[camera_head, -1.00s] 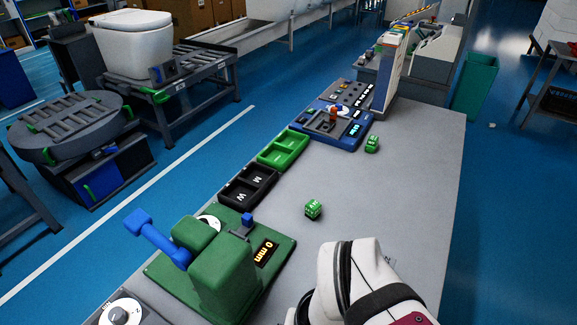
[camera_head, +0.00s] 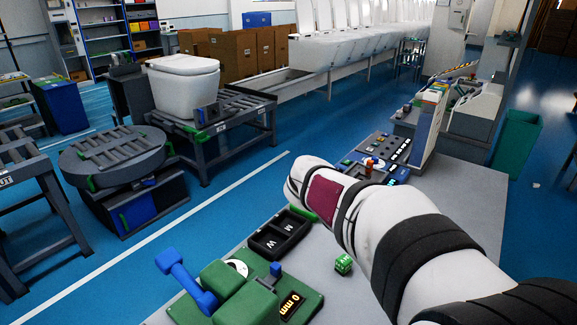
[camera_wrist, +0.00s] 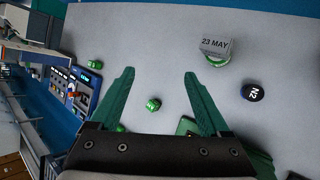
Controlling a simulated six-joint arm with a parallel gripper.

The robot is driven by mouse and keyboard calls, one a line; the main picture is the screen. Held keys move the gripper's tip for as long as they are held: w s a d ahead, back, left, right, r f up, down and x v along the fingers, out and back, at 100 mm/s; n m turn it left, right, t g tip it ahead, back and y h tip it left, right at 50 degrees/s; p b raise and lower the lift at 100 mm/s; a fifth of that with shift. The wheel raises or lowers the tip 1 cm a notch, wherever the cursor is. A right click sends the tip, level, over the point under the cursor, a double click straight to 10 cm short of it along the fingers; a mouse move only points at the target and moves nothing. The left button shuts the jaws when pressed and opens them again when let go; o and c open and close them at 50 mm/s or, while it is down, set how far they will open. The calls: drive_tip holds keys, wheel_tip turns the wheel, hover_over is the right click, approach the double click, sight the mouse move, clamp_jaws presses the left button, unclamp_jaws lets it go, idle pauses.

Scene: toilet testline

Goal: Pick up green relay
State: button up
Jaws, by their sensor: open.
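A small green relay (camera_head: 343,263) lies on the grey table, left of my arm in the head view. In the wrist view a green relay (camera_wrist: 153,104) lies on the table between the lines of my fingers, apart from both. Another green relay (camera_wrist: 95,64) lies to the left, near the blue panel. My gripper (camera_wrist: 159,73) is open and empty, with two green fingers spread above the table. In the head view the gripper is not visible; my arm reaches over the table.
The wrist view shows a grey block marked "23 MAY" (camera_wrist: 215,45) on a green object and a dark round "N2" piece (camera_wrist: 252,91). A black tray marked M and W (camera_head: 279,236), a green gauge (camera_head: 248,300) and a blue panel (camera_head: 378,172) line the table's left side.

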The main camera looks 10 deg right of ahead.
drive_tip(key=w+d+f+n+t+h, duration=0.1)
drive_tip(key=w+n+t+h, duration=0.15)
drive_tip(key=w+n, duration=0.75)
drive_tip(key=n+t, duration=0.3)
drive_tip(key=n, duration=0.2)
hover_over(338, 273)
wheel_tip(338, 273, down, 6)
drive_tip(key=shift+m+h, duration=0.35)
drive_tip(key=shift+m, duration=0.05)
wheel_tip(338, 273, down, 19)
drive_tip(key=shift+s+f, duration=0.1)
drive_tip(key=x, duration=0.5)
drive_tip(key=shift+d+f, duration=0.1)
drive_tip(key=shift+f, duration=0.4)
clamp_jaws()
